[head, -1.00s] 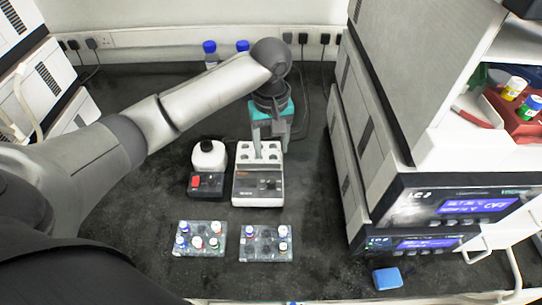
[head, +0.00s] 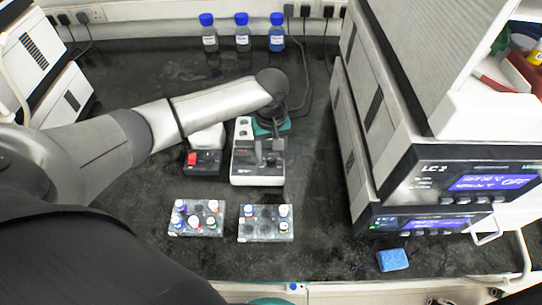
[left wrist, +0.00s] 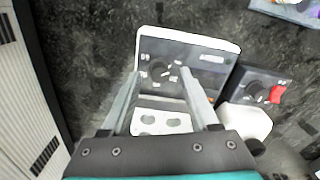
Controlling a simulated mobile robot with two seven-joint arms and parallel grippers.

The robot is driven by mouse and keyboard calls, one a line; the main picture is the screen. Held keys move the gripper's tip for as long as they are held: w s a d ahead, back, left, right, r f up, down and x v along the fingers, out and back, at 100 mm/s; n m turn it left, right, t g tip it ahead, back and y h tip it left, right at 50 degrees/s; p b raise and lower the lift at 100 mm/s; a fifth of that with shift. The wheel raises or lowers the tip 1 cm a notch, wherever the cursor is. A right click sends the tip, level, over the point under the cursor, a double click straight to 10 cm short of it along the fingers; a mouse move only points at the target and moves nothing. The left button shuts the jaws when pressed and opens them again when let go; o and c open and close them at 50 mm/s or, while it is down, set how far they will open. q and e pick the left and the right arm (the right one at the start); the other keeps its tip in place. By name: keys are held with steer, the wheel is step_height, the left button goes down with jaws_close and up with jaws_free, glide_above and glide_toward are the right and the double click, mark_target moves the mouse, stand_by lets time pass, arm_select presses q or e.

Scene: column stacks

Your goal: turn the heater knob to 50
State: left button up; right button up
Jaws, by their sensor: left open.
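The heater (head: 257,180) is a white and grey block unit on the dark bench, with vial wells at its back and a dark control panel at its front. My left gripper (head: 268,157) is over the panel, fingers pointing down, and hides the knob in the head view. In the left wrist view the round dark knob (left wrist: 161,71) shows between the open fingertips (left wrist: 160,78), with printed marks around it. The fingers are on either side of the knob; I cannot tell whether they touch it. The knob's setting is too small to read. My right gripper is not in view.
A black unit with a red switch (head: 203,162) and a white bottle (head: 207,137) stand left of the heater. Two vial racks (head: 196,219) (head: 265,224) lie in front. Instrument stacks (head: 400,190) rise at right. A blue block (head: 392,260) lies front right.

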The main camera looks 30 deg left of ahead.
arm_select(q)
steer(key=shift+f, duration=0.55)
jaws_close()
